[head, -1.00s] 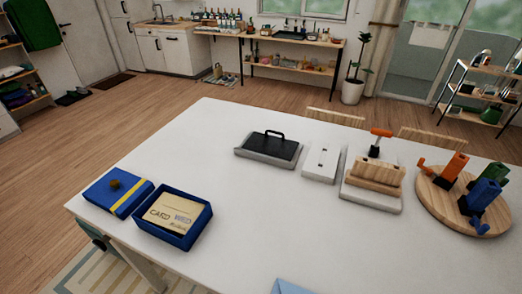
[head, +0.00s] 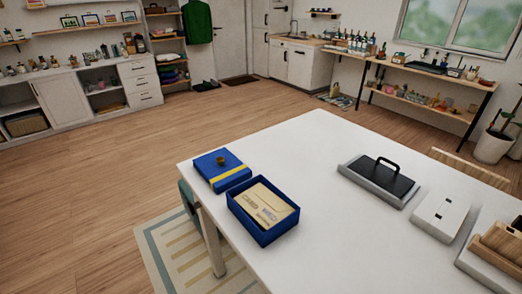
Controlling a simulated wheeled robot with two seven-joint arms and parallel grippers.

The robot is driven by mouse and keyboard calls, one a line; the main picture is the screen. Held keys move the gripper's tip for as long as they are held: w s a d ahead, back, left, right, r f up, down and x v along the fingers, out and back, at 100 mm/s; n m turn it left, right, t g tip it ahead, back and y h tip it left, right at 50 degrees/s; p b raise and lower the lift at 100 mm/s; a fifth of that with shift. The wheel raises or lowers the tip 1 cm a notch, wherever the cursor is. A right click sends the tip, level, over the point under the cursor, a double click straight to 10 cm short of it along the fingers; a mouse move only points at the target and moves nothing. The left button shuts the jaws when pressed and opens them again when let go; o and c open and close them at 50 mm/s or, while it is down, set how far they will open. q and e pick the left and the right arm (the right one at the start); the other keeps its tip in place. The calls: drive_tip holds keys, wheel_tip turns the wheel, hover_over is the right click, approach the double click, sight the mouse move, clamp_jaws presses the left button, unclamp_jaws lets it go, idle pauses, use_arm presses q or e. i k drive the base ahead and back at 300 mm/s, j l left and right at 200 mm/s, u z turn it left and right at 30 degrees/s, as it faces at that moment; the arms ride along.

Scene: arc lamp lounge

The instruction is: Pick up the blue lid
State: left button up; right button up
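The blue lid (head: 222,170) lies flat on the white table near its left corner. It has a yellow band along one side and a small brown knob on top. The open blue box (head: 263,236) stands just in front of it and to the right, with tan cards (head: 263,203) inside. Neither of my grippers shows in the head view.
The white table (head: 320,150) has bare room behind and to the right of the box. Open wooden floor (head: 100,180) lies left of the table.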

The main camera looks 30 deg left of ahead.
sight(220, 168)
drive_tip(key=u, duration=1.1)
